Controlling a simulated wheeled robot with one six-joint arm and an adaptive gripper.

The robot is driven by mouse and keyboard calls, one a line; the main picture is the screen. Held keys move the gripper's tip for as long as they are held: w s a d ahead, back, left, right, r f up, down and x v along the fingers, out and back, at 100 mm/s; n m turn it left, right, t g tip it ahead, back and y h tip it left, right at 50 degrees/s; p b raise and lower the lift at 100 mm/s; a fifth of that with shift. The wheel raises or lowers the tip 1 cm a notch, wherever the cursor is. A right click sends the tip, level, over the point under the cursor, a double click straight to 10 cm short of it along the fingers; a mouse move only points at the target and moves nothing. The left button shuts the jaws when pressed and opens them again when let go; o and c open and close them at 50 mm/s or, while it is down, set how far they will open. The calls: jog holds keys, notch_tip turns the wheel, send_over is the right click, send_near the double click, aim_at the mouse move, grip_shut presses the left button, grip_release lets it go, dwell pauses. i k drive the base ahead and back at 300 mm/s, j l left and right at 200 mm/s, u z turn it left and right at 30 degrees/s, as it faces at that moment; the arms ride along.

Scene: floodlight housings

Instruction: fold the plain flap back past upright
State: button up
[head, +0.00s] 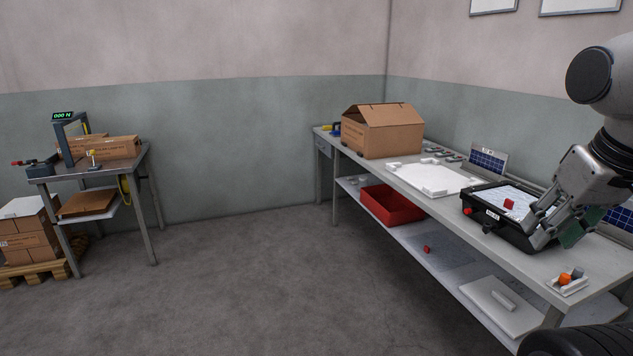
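A brown cardboard box (392,139) stands toward the far end of the long bench. Its top flaps (385,113) lean up toward a ridge, with a dark gap at the left end. I cannot tell which flap is the plain one. My gripper (546,234) is well to the right of the box and nearer, pointing down at the right end of a black floodlight housing (492,222). A dark green piece (580,229) shows beside the fingers. Whether the fingers are open or shut on something is not clear.
A white foam tray (434,179) lies between box and housing. A red cube (509,204) is on the housing. Small solar panels (488,161) stand along the wall. A small white tray (567,286) sits at the front. A red bin (391,206) is on the lower shelf.

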aim_at(398, 113)
jog(key=i+j+u, duration=0.35)
jog(key=i, duration=0.2)
jog(key=i+u, duration=0.35)
jog(key=i, duration=2.05)
jog(key=i+z, duration=0.35)
jog(key=i, duration=0.25)
jog(key=i+j+z, duration=0.2)
jog(key=i+z, duration=0.15)
jog(key=i, duration=0.25)
jog(key=i+j+z, duration=0.1)
jog(key=i+z, duration=0.15)
jog(key=z, duration=0.2)
jog(key=i+j+z, duration=0.15)
jog(key=z, duration=0.25)
jog(key=i+j+z, duration=0.3)
jog(key=z, duration=0.15)
jog(key=i+j+z, duration=0.2)
jog(key=j+z, duration=0.3)
jog(key=j, duration=0.25)
jog(key=k+j, duration=0.15)
jog(key=j, duration=0.15)
jog(key=k+j, duration=0.1)
jog(key=j, duration=0.2)
jog(key=k+j, duration=0.15)
jog(key=j, duration=0.2)
